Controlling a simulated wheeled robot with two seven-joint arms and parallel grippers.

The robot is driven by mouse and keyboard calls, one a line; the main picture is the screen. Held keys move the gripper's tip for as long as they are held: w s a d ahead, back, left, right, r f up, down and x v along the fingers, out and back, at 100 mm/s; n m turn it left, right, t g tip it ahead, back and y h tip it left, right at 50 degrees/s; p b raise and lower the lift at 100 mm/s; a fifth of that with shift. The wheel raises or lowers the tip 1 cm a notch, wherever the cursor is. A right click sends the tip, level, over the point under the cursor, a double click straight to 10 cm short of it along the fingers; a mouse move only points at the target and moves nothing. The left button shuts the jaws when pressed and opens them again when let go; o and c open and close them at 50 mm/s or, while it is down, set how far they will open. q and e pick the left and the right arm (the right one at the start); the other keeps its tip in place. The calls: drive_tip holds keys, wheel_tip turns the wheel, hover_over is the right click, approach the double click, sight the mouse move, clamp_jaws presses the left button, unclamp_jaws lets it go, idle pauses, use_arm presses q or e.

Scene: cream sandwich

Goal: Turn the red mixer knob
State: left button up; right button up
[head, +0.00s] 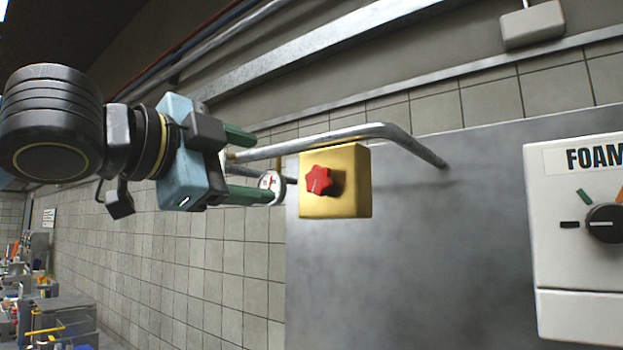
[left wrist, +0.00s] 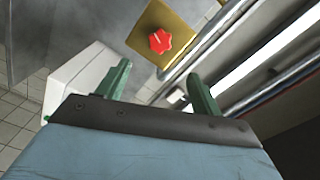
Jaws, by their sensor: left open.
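The red mixer knob (head: 319,180) is star-shaped with a pale line on its face. It sits on the front of a yellow box (head: 350,185) near the middle of the head view. My left gripper (head: 256,165) is left of the box, its two green fingers apart and pointing toward it, with nothing between them. In the left wrist view the knob (left wrist: 160,41) shows ahead of the open fingers (left wrist: 160,88), apart from them. My right gripper is not in view.
A bent metal pipe (head: 350,134) runs just above the yellow box. A grey metal panel (head: 430,240) lies behind it. A white FOAM box with a black dial (head: 604,223) is at the right. A cluttered work area (head: 40,305) is far at lower left.

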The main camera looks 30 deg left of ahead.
sight(316, 179)
use_arm(q)
drive_tip(key=w, duration=0.9)
drive_tip(key=w+d, duration=0.1)
drive_tip(key=w, duration=0.3)
drive_tip(key=shift+w, duration=0.15)
drive_tip(key=c, duration=1)
